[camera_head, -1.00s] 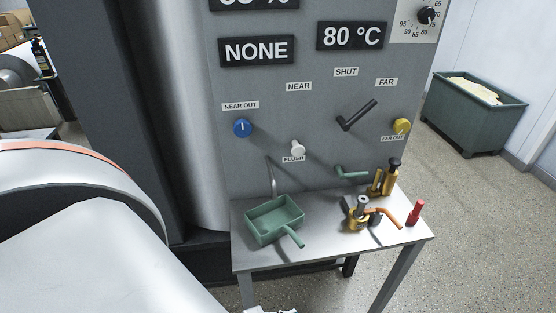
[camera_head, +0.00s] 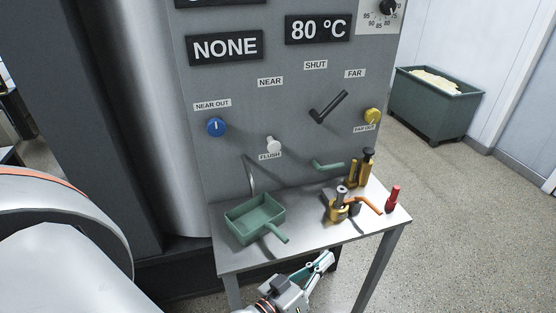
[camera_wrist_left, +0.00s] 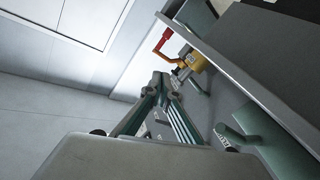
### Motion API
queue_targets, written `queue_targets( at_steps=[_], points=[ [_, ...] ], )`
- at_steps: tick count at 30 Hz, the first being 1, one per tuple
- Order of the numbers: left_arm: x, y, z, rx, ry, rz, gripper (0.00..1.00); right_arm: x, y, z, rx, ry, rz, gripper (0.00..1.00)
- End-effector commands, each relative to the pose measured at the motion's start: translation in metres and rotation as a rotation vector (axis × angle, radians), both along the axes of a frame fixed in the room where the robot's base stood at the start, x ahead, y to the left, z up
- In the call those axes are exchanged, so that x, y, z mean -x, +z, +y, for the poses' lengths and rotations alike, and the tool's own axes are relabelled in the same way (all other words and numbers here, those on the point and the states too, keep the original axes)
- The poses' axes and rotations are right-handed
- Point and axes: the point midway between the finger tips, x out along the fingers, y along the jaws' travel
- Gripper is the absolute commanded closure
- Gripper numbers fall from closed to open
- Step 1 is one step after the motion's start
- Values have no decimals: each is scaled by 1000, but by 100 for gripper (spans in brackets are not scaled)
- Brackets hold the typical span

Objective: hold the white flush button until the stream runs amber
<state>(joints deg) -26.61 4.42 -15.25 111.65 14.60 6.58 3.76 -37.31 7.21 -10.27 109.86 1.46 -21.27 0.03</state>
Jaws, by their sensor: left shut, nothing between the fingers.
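The white flush button (camera_head: 274,143) sticks out of the grey panel above its FLUSH label. Below it, a thin metal spout (camera_head: 251,174) points down toward a green scoop-like tray (camera_head: 228,221) on the small metal table. I see no stream from the spout. My left gripper (camera_head: 328,258) is low in the head view, in front of the table's front edge and well below the button, touching nothing I can see. In the left wrist view its fingers (camera_wrist_left: 162,82) come together, shut and empty. My right gripper is not in view.
A blue knob (camera_head: 216,127), black lever (camera_head: 328,107) and yellow knob (camera_head: 373,116) are on the panel.

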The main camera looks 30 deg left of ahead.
Motion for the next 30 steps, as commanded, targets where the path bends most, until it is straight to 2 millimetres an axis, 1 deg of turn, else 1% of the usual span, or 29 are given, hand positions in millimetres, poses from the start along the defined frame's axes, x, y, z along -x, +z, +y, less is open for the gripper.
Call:
queue_targets(
  at_steps=[1, 2, 3, 5, 6, 8, 9, 11, 12, 13, 14, 15, 16, 18, 21, 25, 27, 30],
  points=[
    [-18, 39, -3, 157, 20, -109, 100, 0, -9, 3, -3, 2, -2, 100],
    [-24, 63, -2, 256, 31, -170, 100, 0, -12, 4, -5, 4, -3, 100],
    [-31, 94, 3, 392, 46, -249, 100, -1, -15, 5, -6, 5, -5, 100],
    [-36, 135, 14, 594, 64, -361, 100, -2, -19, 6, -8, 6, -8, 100],
    [-37, 159, 24, 730, 75, -431, 100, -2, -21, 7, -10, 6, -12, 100],
    [-37, 188, 43, 936, 89, -531, 100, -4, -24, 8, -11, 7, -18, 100],
    [-35, 203, 56, 1074, 98, -591, 100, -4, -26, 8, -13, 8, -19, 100],
    [-33, 217, 76, 1282, 111, -673, 100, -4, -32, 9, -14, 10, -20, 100],
    [-32, 221, 89, 1423, 121, -720, 100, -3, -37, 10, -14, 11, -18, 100],
    [-31, 223, 98, 1529, 128, -752, 100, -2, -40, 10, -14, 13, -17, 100],
    [-30, 222, 106, 1632, 137, -781, 100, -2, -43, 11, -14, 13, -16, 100],
    [-31, 218, 116, 1767, 149, -813, 100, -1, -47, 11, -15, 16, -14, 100],
    [-31, 214, 121, 1864, 159, -832, 100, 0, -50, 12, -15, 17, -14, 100],
    [-35, 201, 129, 2074, 187, -863, 100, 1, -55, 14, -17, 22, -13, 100],
    [-41, 180, 131, 2321, 232, -880, 100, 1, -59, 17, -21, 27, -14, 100],
    [-48, 159, 125, 2526, 283, -874, 100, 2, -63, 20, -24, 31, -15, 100],
    [-50, 153, 122, 2586, 303, -870, 100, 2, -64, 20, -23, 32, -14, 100],
    [-51, 150, 120, 2623, 315, -867, 100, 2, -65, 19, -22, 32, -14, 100]
  ],
)
